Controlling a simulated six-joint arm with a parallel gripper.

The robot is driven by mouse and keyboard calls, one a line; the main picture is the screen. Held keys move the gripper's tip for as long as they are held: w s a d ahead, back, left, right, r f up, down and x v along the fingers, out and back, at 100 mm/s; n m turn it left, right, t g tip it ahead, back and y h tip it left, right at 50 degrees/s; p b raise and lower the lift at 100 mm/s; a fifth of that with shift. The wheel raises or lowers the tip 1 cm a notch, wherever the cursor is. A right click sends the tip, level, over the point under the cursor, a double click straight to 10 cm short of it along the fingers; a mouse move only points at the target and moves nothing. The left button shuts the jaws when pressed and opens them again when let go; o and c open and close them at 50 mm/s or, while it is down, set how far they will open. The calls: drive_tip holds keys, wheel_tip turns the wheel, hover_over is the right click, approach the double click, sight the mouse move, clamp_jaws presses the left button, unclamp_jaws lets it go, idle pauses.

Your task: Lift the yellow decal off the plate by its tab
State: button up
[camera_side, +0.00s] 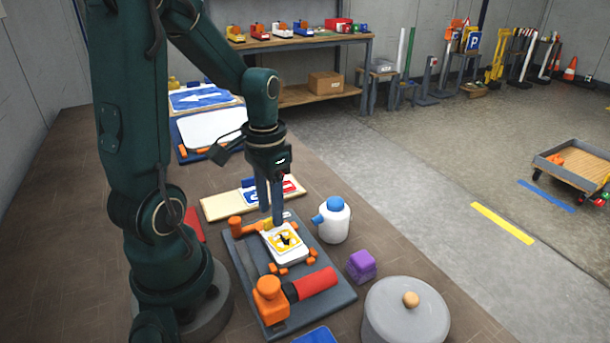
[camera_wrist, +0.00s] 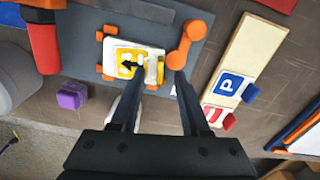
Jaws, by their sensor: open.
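The yellow decal (camera_side: 285,240) with a black arrow lies on the white plate (camera_side: 291,256), which sits between orange clamps on a dark board. In the wrist view the decal (camera_wrist: 127,66) is on the white plate (camera_wrist: 108,54). A small yellow tab (camera_wrist: 160,70) shows at the plate's right edge there. My gripper (camera_side: 272,217) is above the plate's far edge, fingers pointing down. In the wrist view my gripper (camera_wrist: 160,76) is open, one finger on each side of the tab in the picture. I cannot tell whether either finger touches it. The left finger hides part of the decal's edge.
An orange lever (camera_wrist: 190,45) stands close to the right finger. A red-handled orange clamp (camera_side: 300,290) is on the board's near side. A white bottle (camera_side: 332,221), a purple block (camera_side: 361,265) and a grey lidded pot (camera_side: 405,315) stand to the right.

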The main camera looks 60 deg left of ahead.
drive_tip(key=shift+f, duration=1.1)
clamp_jaws()
drive_tip(key=shift+r, duration=0.15)
wheel_tip(320, 180, up, 13)
drive_tip(key=shift+r, duration=0.15)
idle(0.5)
